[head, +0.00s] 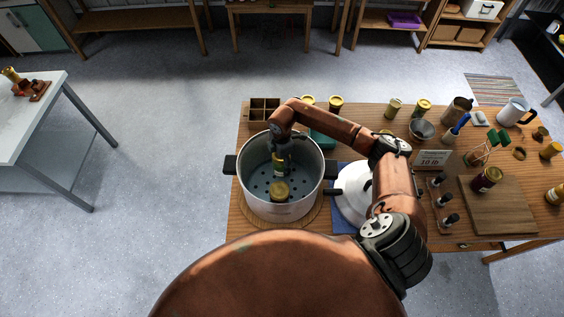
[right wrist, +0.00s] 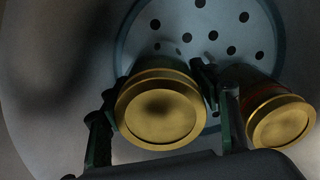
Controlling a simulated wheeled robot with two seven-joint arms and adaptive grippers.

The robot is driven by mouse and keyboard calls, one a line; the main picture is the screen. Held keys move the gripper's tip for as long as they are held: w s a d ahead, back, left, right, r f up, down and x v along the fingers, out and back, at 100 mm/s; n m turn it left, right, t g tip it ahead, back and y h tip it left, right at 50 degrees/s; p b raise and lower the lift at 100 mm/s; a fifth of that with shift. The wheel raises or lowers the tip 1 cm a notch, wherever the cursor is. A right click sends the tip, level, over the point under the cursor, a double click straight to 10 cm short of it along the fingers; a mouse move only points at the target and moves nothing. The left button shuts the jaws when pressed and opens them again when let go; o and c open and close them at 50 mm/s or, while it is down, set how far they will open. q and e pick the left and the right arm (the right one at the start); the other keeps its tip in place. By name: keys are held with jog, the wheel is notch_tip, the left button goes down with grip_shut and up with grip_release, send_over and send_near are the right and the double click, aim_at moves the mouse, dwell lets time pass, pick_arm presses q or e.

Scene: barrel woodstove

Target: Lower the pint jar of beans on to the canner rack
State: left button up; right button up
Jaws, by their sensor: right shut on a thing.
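The canner (head: 246,189) is a large grey pot with black side handles, standing on a round wooden board. Its perforated rack (head: 258,183) lies inside; holes also show in the right wrist view (right wrist: 209,52). My right gripper (head: 280,155) reaches down into the canner. It is shut on a gold-lidded pint jar (right wrist: 160,110), one finger on each side. Another gold-lidded jar (right wrist: 281,120) stands close on the right, outside the fingers; in the head view it shows nearer me (head: 279,190). Whether the held jar touches the rack is hidden. My left gripper is out of view.
A white lid (head: 352,190) lies on a blue cloth right of the canner. A divided wooden box (head: 264,108) stands behind it. Several jars, a funnel (head: 421,130), a sign (head: 432,158) and a cutting board (head: 500,208) fill the table's right side.

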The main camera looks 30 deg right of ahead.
jog(key=shift+f+b, duration=0.55)
jog(key=shift+f, duration=0.35)
dwell(0.5)
jog(key=o, duration=1.6)
jog(key=shift+s+f, duration=0.1)
jog(key=shift+r+p, duration=3.1)
jog(key=shift+r, duration=1.1)
jog(key=shift+r+p, duration=2.7)
jog(key=shift+r, duration=1.2)
